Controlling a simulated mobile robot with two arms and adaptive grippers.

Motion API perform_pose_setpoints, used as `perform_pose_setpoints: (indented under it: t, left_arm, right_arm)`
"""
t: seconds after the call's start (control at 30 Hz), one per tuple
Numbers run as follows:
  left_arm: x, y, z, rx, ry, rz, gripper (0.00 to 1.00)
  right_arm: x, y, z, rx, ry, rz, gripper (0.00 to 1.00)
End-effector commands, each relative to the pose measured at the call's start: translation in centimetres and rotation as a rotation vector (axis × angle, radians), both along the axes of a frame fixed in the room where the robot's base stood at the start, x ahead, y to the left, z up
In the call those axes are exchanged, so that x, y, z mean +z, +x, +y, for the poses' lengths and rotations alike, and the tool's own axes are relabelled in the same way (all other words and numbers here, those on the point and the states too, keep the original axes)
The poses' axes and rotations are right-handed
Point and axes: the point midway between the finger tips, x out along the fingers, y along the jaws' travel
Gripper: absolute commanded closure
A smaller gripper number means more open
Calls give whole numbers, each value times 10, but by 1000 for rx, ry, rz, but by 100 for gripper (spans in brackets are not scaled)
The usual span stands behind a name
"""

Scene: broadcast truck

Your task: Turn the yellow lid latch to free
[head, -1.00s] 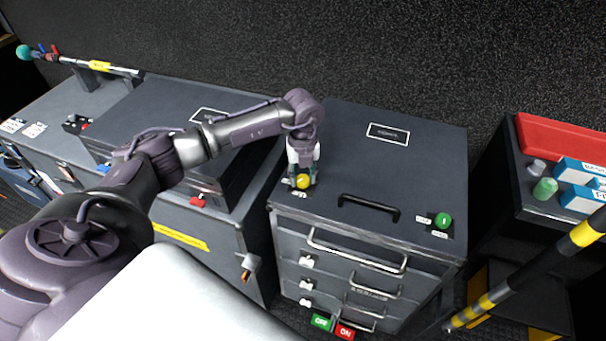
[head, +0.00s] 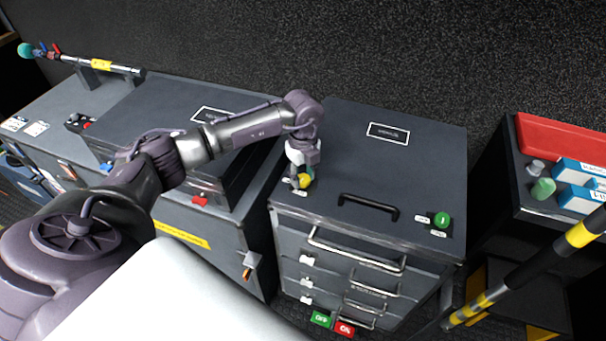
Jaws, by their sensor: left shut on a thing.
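The yellow lid latch (head: 306,180) is a small round knob at the front left corner of the grey cabinet's lid (head: 385,165). My left gripper (head: 301,175) reaches down from above and is shut on the latch, hiding part of it. Small white labels lie beside the latch, too small to read. A green knob (head: 442,219) sits at the lid's front right corner, with labels by it. My right gripper is not in view.
A black handle (head: 369,206) stands up from the lid's front. Drawers with metal handles (head: 356,250) are below. A grey case with a red latch (head: 200,201) is to the left. A black-and-yellow pole (head: 520,273) slants across the right.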

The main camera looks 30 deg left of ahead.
Motion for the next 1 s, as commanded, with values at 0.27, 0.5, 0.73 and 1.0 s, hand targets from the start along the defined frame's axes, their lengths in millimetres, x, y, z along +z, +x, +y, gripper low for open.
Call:
perform_pose_setpoints:
  t: [0.27,0.5,0.73,1.0]
  left_arm:
    - [2,2,1,1,1,-6,60]
    - [1,1,1,0,1,-3,36]
    - [2,1,0,-1,0,-2,36]
    - [41,2,1,-1,1,-8,36]
  right_arm:
    - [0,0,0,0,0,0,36]
    - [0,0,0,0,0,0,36]
    - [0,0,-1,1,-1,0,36]
    - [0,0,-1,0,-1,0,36]
